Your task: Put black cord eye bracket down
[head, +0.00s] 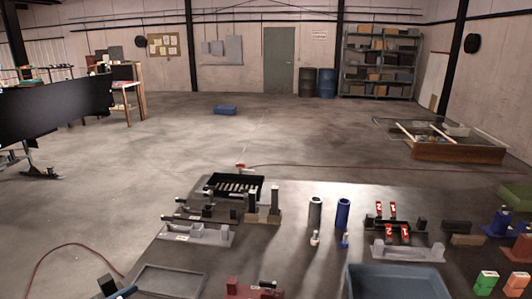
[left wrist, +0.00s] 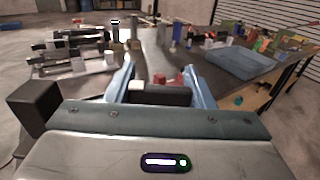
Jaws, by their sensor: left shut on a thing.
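My left gripper (head: 123,292) shows only in part at the bottom left of the head view, beside a grey tray. In the left wrist view its two blue fingers (left wrist: 162,82) stand on either side of a dark piece, which I take to be the black cord eye bracket (left wrist: 163,97). The gripper is shut on it. The gripper body hides most of the bracket, so its shape and any contact with the table cannot be told. My right gripper is in neither view.
The dark table holds a shallow grey tray (head: 168,281), a blue bin (head: 395,283), a red fixture (head: 250,290) and a grey bracket fixture (head: 195,235). A black slotted tray (head: 233,188) and upright grey (head: 315,212) and blue (head: 342,212) cylinders stand farther back. Bare table lies between them.

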